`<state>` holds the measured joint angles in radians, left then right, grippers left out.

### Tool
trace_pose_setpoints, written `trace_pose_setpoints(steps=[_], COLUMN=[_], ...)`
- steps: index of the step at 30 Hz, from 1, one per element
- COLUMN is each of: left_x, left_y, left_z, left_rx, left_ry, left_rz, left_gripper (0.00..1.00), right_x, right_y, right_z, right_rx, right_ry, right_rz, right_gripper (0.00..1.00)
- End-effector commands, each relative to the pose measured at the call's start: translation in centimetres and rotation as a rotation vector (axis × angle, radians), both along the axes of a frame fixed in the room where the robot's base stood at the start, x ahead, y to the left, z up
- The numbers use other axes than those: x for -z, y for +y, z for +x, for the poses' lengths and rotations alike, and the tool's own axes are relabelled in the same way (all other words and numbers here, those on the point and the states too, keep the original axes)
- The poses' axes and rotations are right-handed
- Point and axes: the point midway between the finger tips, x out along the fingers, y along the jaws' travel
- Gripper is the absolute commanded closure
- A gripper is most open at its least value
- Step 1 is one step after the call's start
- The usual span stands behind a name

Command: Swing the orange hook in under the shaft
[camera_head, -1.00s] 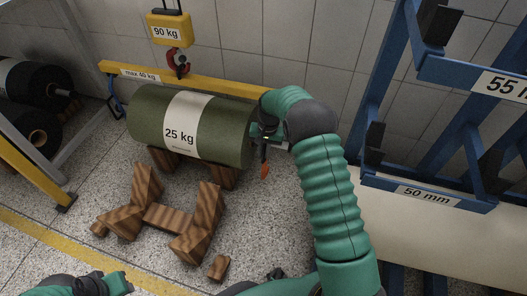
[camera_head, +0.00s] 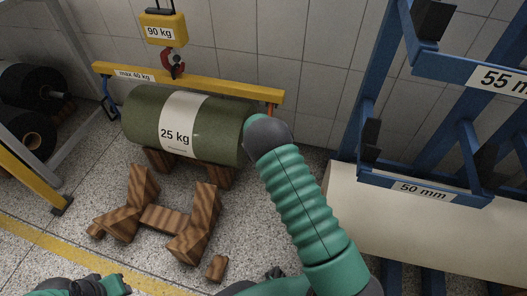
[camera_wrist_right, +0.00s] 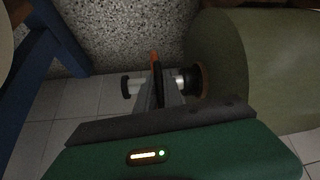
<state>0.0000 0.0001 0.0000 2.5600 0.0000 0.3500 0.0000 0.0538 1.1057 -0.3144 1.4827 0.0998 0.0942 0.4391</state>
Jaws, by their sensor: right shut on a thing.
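The green roll (camera_head: 222,135) marked 25 kg lies on wooden blocks under a yellow beam (camera_head: 215,88). The orange hook's upper part (camera_head: 270,108) hangs from the beam's right end; my right arm hides its lower part in the head view. In the right wrist view my right gripper (camera_wrist_right: 156,82) is shut on the hook, whose orange tip (camera_wrist_right: 154,57) shows past the fingers. The shaft (camera_wrist_right: 184,79) sticks out of the roll there, close by the fingers; whether the hook is under it I cannot tell. My left gripper (camera_head: 95,284) is partly in view, its jaws unclear.
A crane hook (camera_head: 174,66) holds the beam. A blue hook (camera_head: 108,106) hangs at its left end. A wooden cradle (camera_head: 165,216) stands empty in front. A blue rack (camera_head: 365,160) and a cream roll (camera_head: 420,215) stand right; black rolls (camera_head: 32,88) lie left.

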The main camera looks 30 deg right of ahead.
Motion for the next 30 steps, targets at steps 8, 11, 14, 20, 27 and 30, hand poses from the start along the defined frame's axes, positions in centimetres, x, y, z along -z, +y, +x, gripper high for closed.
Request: trace_pose_setpoints(steps=[8, 11, 14, 20, 27, 30], left_x=[0.09, 0.09, 0.09, 0.09, 0.02, -0.62], left_y=[0.0, 0.0, 0.0, 0.0, 0.0, 0.0], left_z=[0.0, 0.0, 0.0, 0.0, 0.0, 0.0], left_rx=[0.0, 0.0, 0.0, 0.0, 0.0, 0.0], left_ry=[0.0, 0.0, 0.0, 0.0, 0.0, 0.0], left_rz=[0.0, 0.0, 0.0, 0.0, 0.0, 0.0], left_gripper=[0.67, 0.67, 0.67, 0.67, 0.67, 0.67], right_x=[0.18, 0.17, 0.17, 0.17, 0.08, -0.74], right_y=[-0.32, -0.35, -0.38, -0.31, -0.22, 0.01], right_z=[0.09, 0.08, 0.07, 0.08, 0.08, -0.2], right_rx=[0.001, 0.001, 0.001, 0.001, 0.001, 0.001], right_ry=[-0.009, -0.009, -0.008, -0.008, -0.008, -0.008], right_rz=[-0.013, -0.013, -0.014, -0.013, -0.011, -0.011], right_gripper=[1.0, 1.0, 0.88, 0.67, 0.67, 0.67])
